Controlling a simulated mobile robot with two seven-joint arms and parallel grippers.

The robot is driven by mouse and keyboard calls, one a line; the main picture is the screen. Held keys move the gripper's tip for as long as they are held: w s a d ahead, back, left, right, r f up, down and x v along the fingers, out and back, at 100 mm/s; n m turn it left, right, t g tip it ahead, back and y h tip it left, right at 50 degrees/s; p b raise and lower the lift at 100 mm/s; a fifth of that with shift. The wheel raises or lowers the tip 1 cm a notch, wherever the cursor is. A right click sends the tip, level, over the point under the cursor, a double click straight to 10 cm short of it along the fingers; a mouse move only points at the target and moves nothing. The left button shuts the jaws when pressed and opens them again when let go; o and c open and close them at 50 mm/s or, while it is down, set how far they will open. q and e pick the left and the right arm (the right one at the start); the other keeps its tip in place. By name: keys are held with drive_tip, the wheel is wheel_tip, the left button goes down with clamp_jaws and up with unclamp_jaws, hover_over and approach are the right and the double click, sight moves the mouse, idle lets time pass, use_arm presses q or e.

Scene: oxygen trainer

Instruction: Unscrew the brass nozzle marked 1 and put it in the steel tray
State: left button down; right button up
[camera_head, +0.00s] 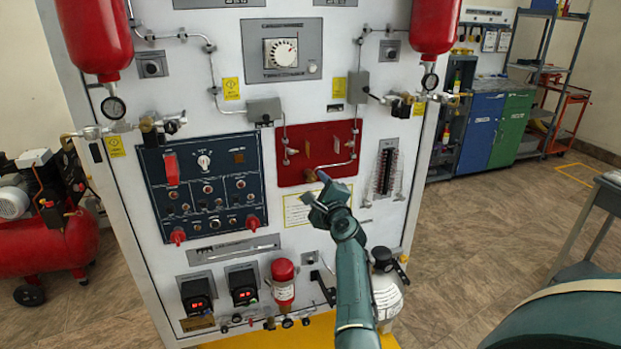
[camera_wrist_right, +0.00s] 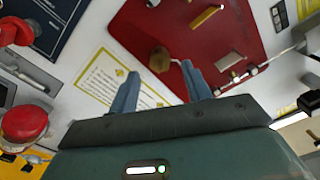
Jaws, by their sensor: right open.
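A brass nozzle (camera_wrist_right: 159,60) sits on the red panel (camera_wrist_right: 205,65) in the right wrist view, at the end of a thin pipe. No mark is readable on it. In the head view the red panel (camera_head: 290,150) is at the middle of the white cabinet, and the nozzle (camera_head: 310,175) is partly hidden by my gripper. My right gripper (camera_head: 322,188) is in front of the panel's lower edge. In the right wrist view the gripper (camera_wrist_right: 160,72) is open and empty, its fingers apart with the nozzle beyond the gap. My left gripper and the steel tray do not show.
A yellow-marked label (camera_wrist_right: 108,78) is below the panel. A blue switch panel (camera_head: 205,185) is to the left. A grey table edge (camera_head: 606,186) shows far right; open floor lies between.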

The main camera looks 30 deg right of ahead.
sight(313, 182)
drive_tip(key=shift+w, duration=0.1)
drive_tip(key=shift+b+x, duration=0.9)
drive_tip(key=shift+x, duration=0.95)
drive_tip(key=c, duration=0.9)
drive_tip(key=shift+n, duration=1.1)
drive_tip(key=shift+c, duration=0.3)
drive_tip(key=shift+n, duration=0.6)
